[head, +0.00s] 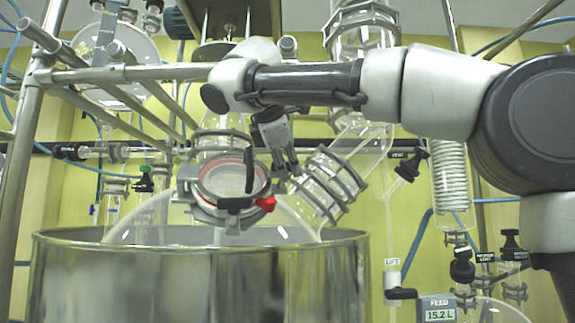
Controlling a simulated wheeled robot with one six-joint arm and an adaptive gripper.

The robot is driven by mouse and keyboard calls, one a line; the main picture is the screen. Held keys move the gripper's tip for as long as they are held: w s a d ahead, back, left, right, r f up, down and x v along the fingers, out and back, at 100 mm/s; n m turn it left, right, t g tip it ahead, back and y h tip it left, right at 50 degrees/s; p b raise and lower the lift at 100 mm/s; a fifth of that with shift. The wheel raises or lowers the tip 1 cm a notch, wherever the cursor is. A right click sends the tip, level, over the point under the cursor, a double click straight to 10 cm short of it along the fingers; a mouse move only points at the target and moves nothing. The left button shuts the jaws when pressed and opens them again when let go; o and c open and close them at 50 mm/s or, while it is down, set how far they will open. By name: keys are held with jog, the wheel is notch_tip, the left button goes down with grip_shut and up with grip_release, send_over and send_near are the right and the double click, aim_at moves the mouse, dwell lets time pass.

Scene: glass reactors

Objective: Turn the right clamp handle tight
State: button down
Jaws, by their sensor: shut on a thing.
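My gripper (284,168) reaches down from the wrist at the right edge of the round glass port (205,190), which has a metal ring around it. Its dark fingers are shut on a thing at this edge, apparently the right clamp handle. The fingers and the small scale mostly hide what lies between them. A black upright bar (249,171) stands in front of the port's right side. A black bar with a red end (266,203) lies across the port's lower right, below my fingertips.
A clamped glass neck (328,186) slants close to the right of my gripper. The large steel vessel (200,280) stands below. Glass tubing and a coil condenser (452,180) stand at the right.

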dwell(0.4)
jog(key=c, duration=1.5)
grip_release()
jog(key=shift+o, duration=0.2)
jog(key=v, duration=1.2)
